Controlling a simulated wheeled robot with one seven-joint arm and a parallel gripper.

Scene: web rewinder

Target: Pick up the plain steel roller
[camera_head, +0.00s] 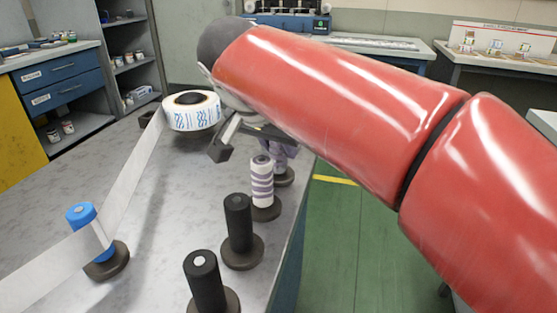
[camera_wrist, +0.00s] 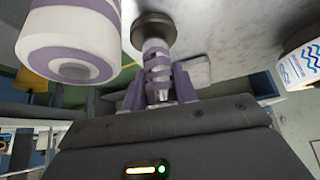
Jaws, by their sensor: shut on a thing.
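No clearly plain steel roller shows. My gripper (camera_wrist: 160,92) is shut on a slim roller (camera_wrist: 158,62) with bright and purple bands. I cannot tell whether the bands are its own or reflections. Its round dark base is at the table surface. In the head view, my gripper (camera_head: 283,152) is at the far right edge of the table, mostly hidden by my red arm; the held roller's dark base (camera_head: 284,178) shows below it. A white roller with purple stripes (camera_head: 262,182) stands just in front of it; it is large at upper left in the wrist view (camera_wrist: 68,42).
Two black rollers (camera_head: 239,224) (camera_head: 204,278) stand nearer on the grey table (camera_head: 150,235). A blue roller (camera_head: 84,222) stands at left with a white web (camera_head: 140,175) running past it to a large printed roll (camera_head: 192,111). Green floor (camera_head: 345,240) lies right of the table.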

